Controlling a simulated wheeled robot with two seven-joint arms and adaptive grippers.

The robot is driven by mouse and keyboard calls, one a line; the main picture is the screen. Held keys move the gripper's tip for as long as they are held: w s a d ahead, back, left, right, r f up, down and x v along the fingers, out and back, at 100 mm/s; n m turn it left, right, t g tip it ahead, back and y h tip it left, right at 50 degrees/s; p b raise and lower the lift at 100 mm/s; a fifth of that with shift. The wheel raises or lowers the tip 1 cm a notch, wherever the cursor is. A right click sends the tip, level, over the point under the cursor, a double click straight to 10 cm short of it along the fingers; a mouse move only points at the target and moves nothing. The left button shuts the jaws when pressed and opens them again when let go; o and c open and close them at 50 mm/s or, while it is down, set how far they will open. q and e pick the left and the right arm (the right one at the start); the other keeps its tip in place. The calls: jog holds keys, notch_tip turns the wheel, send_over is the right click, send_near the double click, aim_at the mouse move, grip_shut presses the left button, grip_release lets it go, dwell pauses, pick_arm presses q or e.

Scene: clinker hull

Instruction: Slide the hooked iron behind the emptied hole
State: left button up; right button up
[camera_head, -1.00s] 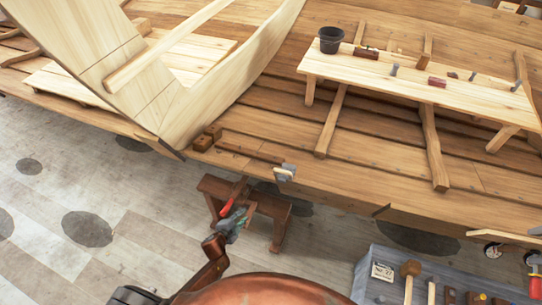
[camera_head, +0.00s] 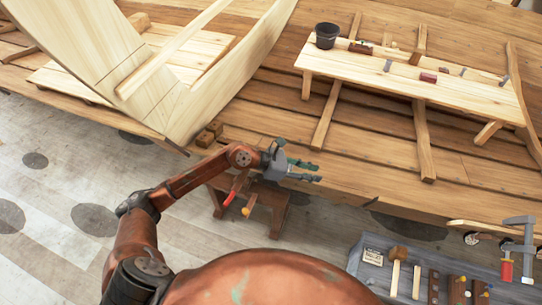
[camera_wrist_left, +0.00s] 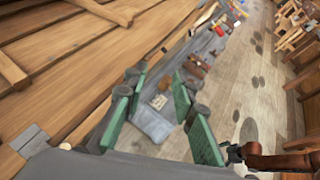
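My left gripper (camera_head: 318,171) is over the hull's lower plank edge, at the middle of the head view. Its green-padded fingers are apart, with nothing seen between them. In the left wrist view the gripper (camera_wrist_left: 165,95) also shows open and empty. A grey metal plate (camera_wrist_left: 33,141) sits on the hull planking (camera_wrist_left: 60,80) at the left of that view. A tool with a red handle (camera_head: 236,187) is by the low wooden stand (camera_head: 270,205), below the gripper. I cannot pick out the hooked iron or the emptied hole for certain. My right gripper is not in view.
A plank bench (camera_head: 455,92) carries a black bucket (camera_head: 327,36). Open floor lies left.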

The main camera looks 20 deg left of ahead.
pick_arm(q)
jog(key=w+a+f+m+y+p, duration=0.1)
jog(key=a+f+m+y, duration=0.2)
jog(key=a, duration=0.5)
jog(key=w+a+m+y, duration=0.2)
jog(key=a+m+y, duration=0.1)
jog(key=a+y, duration=0.35)
jog(key=shift+g+h, duration=0.35)
jog(key=shift+g, duration=0.05)
jog(key=shift+s+a+f+b+x, duration=0.15)
jog(key=shift+b+x, duration=0.55)
jog(key=shift+x, duration=0.8)
jog(key=shift+a+b+x, duration=0.15)
jog(key=shift+b+x, duration=0.55)
jog(key=shift+x, duration=0.75)
jog(key=shift+s+a+f+b+x, duration=0.15)
jog(key=shift+b+x, duration=0.55)
jog(key=shift+x, duration=0.8)
jog(key=shift+r, duration=0.1)
jog(key=shift+c, duration=0.5)
grip_shut()
